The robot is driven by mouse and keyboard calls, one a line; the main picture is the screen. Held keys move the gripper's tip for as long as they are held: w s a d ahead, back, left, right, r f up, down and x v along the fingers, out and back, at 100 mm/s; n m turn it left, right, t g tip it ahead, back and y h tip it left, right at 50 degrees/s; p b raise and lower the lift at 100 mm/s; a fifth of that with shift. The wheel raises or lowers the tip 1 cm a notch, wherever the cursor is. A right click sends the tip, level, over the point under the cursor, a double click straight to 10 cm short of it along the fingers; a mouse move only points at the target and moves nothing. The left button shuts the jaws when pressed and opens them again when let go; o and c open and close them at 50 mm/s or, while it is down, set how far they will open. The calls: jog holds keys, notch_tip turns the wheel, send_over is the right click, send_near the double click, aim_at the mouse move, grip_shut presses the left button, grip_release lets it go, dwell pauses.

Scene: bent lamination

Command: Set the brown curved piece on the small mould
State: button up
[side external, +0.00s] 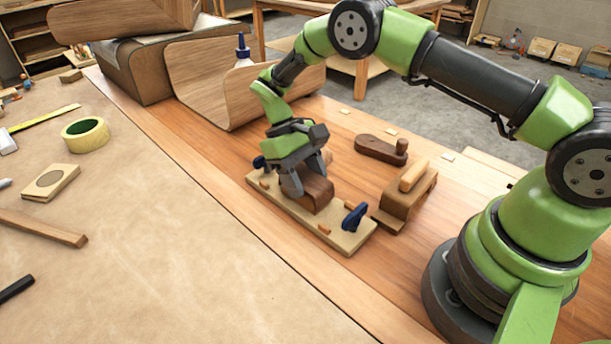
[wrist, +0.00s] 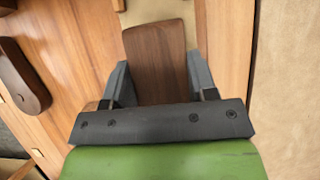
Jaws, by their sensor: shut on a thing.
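The brown curved piece (side external: 318,191) is between the fingers of my gripper (side external: 305,179), over the middle of a pale baseboard (side external: 348,240) with blue clamps. In the wrist view the brown piece (wrist: 157,58) shows its dark, grained top, with a finger of my gripper (wrist: 158,78) against each side. The gripper is shut on it. The small mould's block is hidden under the piece and fingers, so I cannot tell whether the piece rests fully on it.
One blue clamp (side external: 355,217) stands at the board's near end, another (side external: 259,162) at its far end. A wooden plane (side external: 408,190) and a dark wooden tool (side external: 380,149) lie to the right. A large bent panel (side external: 205,80) stands behind. The mat at left has free room.

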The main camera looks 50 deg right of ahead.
jog(key=shift+f, duration=0.55)
jog(key=o, duration=1.3)
jog(key=shift+r, duration=0.15)
jog(key=shift+r, duration=3.9)
